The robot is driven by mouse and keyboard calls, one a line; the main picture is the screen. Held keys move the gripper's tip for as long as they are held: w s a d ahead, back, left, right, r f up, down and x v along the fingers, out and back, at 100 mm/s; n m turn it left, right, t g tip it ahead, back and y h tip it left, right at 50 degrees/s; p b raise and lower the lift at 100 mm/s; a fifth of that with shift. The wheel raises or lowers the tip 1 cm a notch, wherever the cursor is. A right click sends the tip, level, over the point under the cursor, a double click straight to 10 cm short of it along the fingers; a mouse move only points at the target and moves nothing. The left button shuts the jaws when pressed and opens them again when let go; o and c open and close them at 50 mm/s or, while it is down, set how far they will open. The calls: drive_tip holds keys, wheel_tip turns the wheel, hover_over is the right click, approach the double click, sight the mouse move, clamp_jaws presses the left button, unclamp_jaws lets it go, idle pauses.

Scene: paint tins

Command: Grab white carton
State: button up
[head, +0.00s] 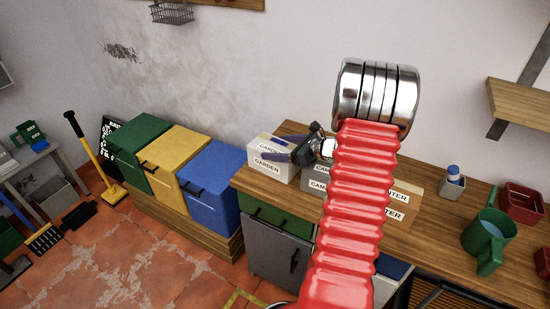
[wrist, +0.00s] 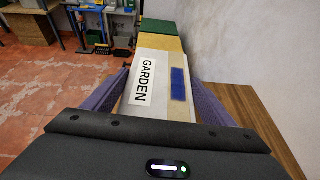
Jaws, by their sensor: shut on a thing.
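The white carton (head: 272,168) is labelled GARDEN and is at the left end of the wooden bench top. In the wrist view the carton (wrist: 146,92) stands between two purple fingers, its label and a blue patch facing up. My gripper (head: 276,152) is shut on the carton from above, one finger along each side. It also shows in the wrist view (wrist: 157,88). I cannot tell whether the carton's underside touches the bench. My red arm hides part of the bench.
Grey (head: 318,178) and brown (head: 401,205) cartons stand right of the white carton. A green watering can (head: 489,238), a red bin (head: 522,203) and a small pot with a blue-topped bottle (head: 453,182) are farther right. Blue (head: 213,172), yellow (head: 178,152) and green (head: 140,143) boxes stand left.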

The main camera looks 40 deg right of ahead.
drive_tip(key=c, duration=0.3)
wheel_tip(320, 180, up, 10)
drive_tip(key=shift+r, duration=0.1)
idle(0.6)
idle(0.5)
